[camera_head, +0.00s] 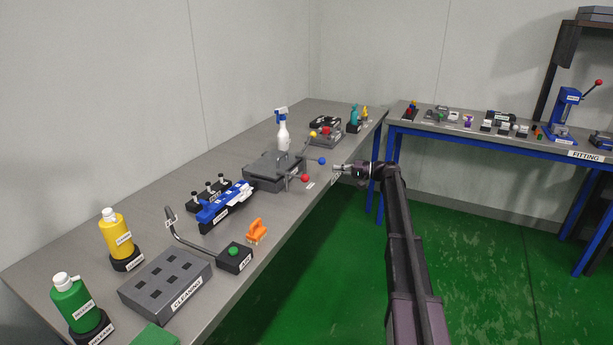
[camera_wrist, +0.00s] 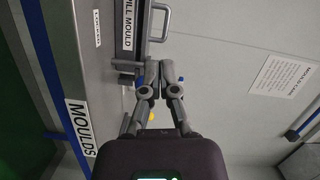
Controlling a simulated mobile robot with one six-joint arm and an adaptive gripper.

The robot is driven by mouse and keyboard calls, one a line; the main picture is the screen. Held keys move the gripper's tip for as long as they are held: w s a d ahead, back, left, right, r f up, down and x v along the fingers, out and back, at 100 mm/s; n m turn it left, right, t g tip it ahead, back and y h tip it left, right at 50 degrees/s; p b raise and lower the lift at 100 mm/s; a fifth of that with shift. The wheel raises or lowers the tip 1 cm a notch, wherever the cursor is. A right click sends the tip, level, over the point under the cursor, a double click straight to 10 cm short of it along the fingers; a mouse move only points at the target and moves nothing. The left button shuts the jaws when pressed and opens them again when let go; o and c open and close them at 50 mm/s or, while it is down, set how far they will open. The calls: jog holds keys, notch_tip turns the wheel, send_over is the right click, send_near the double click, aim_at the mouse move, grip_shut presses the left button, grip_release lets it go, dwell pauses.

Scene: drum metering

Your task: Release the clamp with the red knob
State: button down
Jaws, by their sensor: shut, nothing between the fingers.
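The dark grey mould block (camera_head: 270,181) with a flat lid sits on the left bench. A small red knob (camera_head: 304,178) stands on a lever at its right front. A blue knob (camera_head: 322,161) and a yellow knob (camera_head: 312,135) are on other levers beside it. My gripper (camera_head: 337,168) is shut and empty, to the right of the red knob and apart from it. In the wrist view my fingers (camera_wrist: 159,66) meet near the block labelled MOULD (camera_wrist: 127,24), which has a handle. A blue spot shows beside the fingertips; I see no red knob there.
The bench (camera_head: 150,220) carries a spray bottle (camera_head: 282,131), a blue tool (camera_head: 222,203), an orange piece (camera_head: 256,231), a green button box (camera_head: 234,258) and bottles. A second bench (camera_head: 480,132) stands behind to the right. The green floor (camera_head: 330,270) is clear.

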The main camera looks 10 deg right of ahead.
aim_at(293, 175)
jog(key=shift+a, duration=0.1)
jog(key=x, duration=1)
jog(key=shift+f, duration=0.1)
jog(key=shift+s+a+f+b, duration=0.1)
jog(key=shift+s+a+b, duration=0.2)
jog(key=shift+s, duration=0.2)
jog(key=shift+s+a+f+b, duration=0.15)
jog(key=shift+s+a+b, duration=0.1)
jog(key=shift+s, duration=0.3)
jog(key=shift+s+a+f, duration=0.1)
jog(key=shift+s+a, duration=0.4)
jog(key=shift+s, duration=0.1)
jog(key=shift+d, duration=0.3)
jog(key=shift+s, duration=0.15)
jog(key=shift+a+m+t, duration=0.1)
jog(key=shift+m+t, duration=0.2)
jog(key=shift+t, duration=0.1)
